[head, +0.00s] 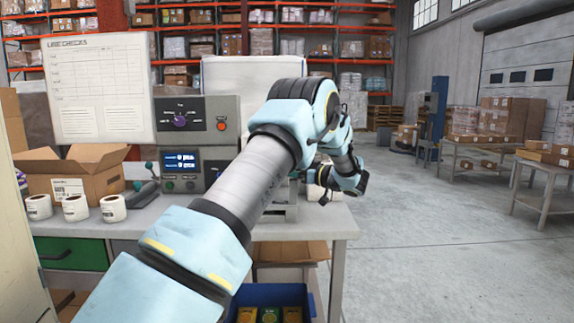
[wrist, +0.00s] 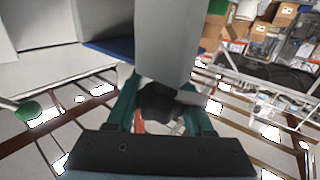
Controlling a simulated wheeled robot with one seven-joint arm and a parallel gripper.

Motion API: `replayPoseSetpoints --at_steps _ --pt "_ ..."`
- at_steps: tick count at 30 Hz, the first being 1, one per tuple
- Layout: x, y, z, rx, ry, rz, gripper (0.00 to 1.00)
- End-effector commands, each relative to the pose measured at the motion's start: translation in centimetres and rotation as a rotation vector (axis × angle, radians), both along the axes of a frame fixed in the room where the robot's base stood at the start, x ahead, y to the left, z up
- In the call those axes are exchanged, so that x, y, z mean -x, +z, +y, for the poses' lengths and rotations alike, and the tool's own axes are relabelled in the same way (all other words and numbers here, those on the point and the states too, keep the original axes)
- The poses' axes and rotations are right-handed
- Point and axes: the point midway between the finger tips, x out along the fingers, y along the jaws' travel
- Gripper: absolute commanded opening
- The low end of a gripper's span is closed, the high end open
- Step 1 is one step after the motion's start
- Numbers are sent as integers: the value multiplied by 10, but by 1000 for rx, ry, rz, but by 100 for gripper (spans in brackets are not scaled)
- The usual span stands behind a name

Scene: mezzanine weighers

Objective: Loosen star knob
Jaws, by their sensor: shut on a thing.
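In the wrist view, a dark star knob (wrist: 158,104) sits at the end of a grey metal column (wrist: 168,40). The teal fingers of my gripper (wrist: 164,100) lie on either side of the knob and are shut on it. The far side of the knob is hidden by the column. In the head view, my arm reaches over the bench to the machine's right side. It covers much of the machine there, and I cannot make out the knob or the fingertips.
The bench (head: 330,228) carries a control panel (head: 195,122), a lit display (head: 180,162), an open carton (head: 75,172) and white label rolls (head: 75,208). A blue crate (head: 262,296) with packets stands below. Open floor (head: 420,240) lies to the right, before tables with boxes.

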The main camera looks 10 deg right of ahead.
Motion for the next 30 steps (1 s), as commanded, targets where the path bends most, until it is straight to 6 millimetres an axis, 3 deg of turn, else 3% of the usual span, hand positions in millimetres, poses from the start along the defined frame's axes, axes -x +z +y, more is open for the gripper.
replayPoseSetpoints --at_steps 10,27,28,30 --pt "2 2 3 0 149 -5 0" --pt "3 3 5 0 178 -7 0" --pt "3 3 5 0 178 -7 54" --pt "3 3 5 -1 178 -6 62"
